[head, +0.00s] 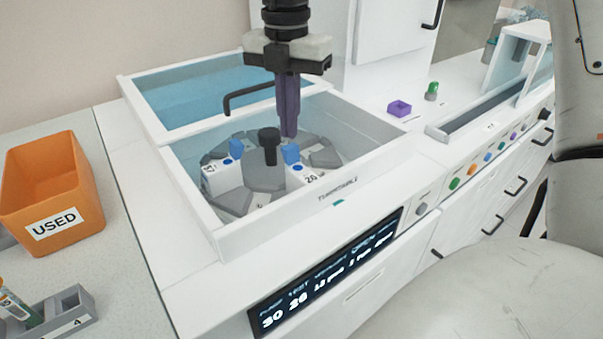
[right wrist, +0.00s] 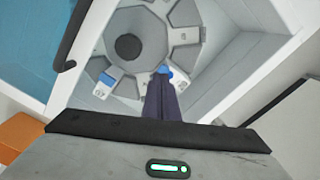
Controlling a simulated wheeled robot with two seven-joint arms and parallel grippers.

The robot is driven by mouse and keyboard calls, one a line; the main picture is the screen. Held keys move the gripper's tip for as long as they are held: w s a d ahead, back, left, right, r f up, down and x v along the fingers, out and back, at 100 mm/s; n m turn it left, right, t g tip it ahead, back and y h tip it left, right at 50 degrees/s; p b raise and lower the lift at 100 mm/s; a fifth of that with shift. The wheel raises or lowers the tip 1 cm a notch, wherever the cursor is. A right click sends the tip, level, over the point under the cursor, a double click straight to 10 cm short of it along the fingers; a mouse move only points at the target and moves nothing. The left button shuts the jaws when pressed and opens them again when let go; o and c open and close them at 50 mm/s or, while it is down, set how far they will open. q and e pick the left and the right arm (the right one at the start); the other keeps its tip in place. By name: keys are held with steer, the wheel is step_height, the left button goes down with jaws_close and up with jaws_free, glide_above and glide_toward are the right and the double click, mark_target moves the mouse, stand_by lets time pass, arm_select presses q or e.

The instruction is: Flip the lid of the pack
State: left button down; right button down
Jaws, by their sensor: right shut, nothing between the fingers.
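My right gripper (head: 288,135) comes down from above into the open white well with its dark purple fingers closed together. The fingertips are just above and behind a blue flap (head: 291,153) on a white pack (head: 310,177) marked 26. In the right wrist view the fingertips (right wrist: 163,112) overlap a blue part (right wrist: 166,72); I cannot tell whether they touch it. Another blue flap (head: 236,148) belongs to a second white pack (head: 222,178) at the turntable's left, also seen in the right wrist view (right wrist: 105,85). My left gripper is not in view.
The grey turntable (head: 265,180) has a black centre knob (head: 269,140) close left of my fingers. White well walls (head: 375,165) surround it. A blue transparent cover with a black handle (head: 245,97) is behind. An orange USED bin (head: 50,190) stands at left.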

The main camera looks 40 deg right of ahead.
steer(key=w+p, duration=0.1)
steer(key=w, duration=0.2)
steer(key=shift+d, duration=0.15)
steer(key=shift+s+f, duration=0.1)
stand_by(0.4)
steer(key=shift+f+b, duration=1.5)
steer(key=shift+f, duration=0.4)
steer(key=shift+s+r, duration=0.1)
